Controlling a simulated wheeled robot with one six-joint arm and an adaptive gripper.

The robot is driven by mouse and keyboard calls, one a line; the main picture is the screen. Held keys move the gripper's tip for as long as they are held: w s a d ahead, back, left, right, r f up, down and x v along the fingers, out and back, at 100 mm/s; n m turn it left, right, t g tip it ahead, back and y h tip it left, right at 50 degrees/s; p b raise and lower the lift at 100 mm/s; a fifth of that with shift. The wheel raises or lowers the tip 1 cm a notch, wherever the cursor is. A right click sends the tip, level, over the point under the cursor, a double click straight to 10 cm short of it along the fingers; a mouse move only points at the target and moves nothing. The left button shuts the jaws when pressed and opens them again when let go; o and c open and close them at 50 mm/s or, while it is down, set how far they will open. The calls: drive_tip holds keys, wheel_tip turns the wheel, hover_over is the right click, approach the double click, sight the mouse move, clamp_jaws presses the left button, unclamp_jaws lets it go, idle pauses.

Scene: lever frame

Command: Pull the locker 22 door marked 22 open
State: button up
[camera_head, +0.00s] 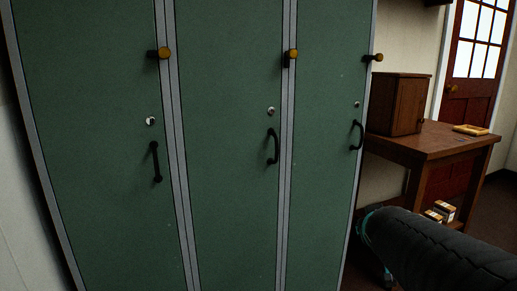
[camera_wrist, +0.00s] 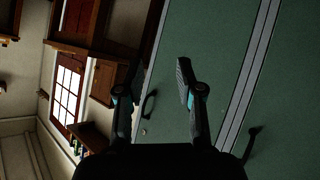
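Three green locker doors stand side by side in the head view: left (camera_head: 95,200), middle (camera_head: 230,200) and right (camera_head: 325,200). All look shut. No number 22 is legible on any of them. Each has a black handle: left (camera_head: 156,162), middle (camera_head: 273,147) and right (camera_head: 357,136). My gripper (camera_wrist: 158,80) shows in the wrist view, its two fingers apart and nothing held. A dark curved handle (camera_wrist: 148,104) appears between the fingers in the picture, beyond them; contact is not visible. Another handle (camera_wrist: 252,140) lies to the right. The head view does not show the fingers.
Yellow-ended knobs (camera_head: 165,53) and keyholes (camera_head: 151,121) sit above the handles. Right of the lockers is a wooden table (camera_head: 435,140) with a wooden cabinet (camera_head: 398,104) and a small tray (camera_head: 471,130). A red-brown door (camera_head: 475,95) with panes stands behind. My arm crosses the lower right.

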drive_tip(key=w+a+r+n+t+y, duration=0.1)
drive_tip(key=w+r+t+y, duration=0.15)
drive_tip(key=w+r, duration=0.3)
drive_tip(key=n+t+y, duration=0.3)
drive_tip(key=n+y, duration=0.2)
drive_tip(key=y, duration=0.5)
approach(278, 148)
drive_tip(key=shift+t+h, duration=0.25)
drive_tip(key=shift+h, duration=0.1)
drive_tip(key=x, duration=1)
drive_tip(key=shift+w+a+b, duration=0.2)
drive_tip(key=shift+a+b, duration=0.1)
drive_tip(key=shift+a, duration=0.05)
drive_tip(key=shift+c, duration=0.3)
clamp_jaws()
